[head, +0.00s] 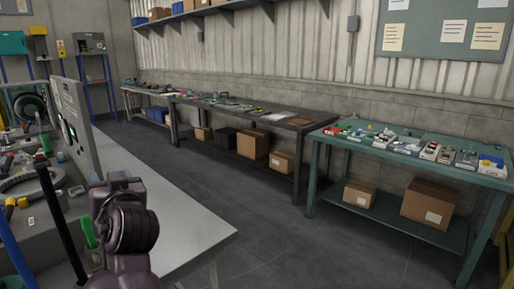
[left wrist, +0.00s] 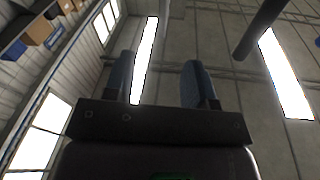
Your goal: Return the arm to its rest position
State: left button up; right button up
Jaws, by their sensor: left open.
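My left gripper (left wrist: 160,75) shows in the left wrist view with its two dark blue fingers apart and nothing between them. It points up towards the ceiling. In the head view a dark purple part of my left arm rises at the lower left, beside the front edge of the grey workbench (head: 195,235). I cannot make out its fingers there. My right gripper is in neither view.
The grey workbench at left carries tools and a standing panel (head: 80,125). A dark table (head: 315,127) and a green table (head: 335,143) with small boxes line the wall. Cardboard boxes (head: 428,202) sit on lower shelves. The floor (head: 250,220) between is clear.

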pick_arm(q)
jog(key=s+d+f+m+t+h, duration=0.1)
jog(key=s+d+f+m+h, duration=0.2)
jog(key=f, duration=0.5)
jog(key=s+d+f+m+t+h, duration=0.1)
jog(key=d+f+m+h, duration=0.15)
jog(key=f+h, duration=0.35)
jog(key=s+d+f+m+h, duration=0.1)
jog(key=d+f+m+h, duration=0.15)
jog(key=f, duration=0.65)
jog(key=s+a+f+g, duration=0.1)
jog(key=s+f+g, duration=0.1)
jog(key=s+f, duration=0.7)
jog(key=s+a+f+g+h+p, duration=0.1)
jog(key=s+a+f+g, duration=0.1)
jog(key=s+f, duration=0.8)
jog(key=s+g, duration=0.1)
jog(key=s, duration=0.4)
jog(key=shift+a+n, duration=0.2)
jog(key=shift+n, duration=0.1)
jog(key=shift+c, duration=0.7)
jog(key=shift+s, duration=0.15)
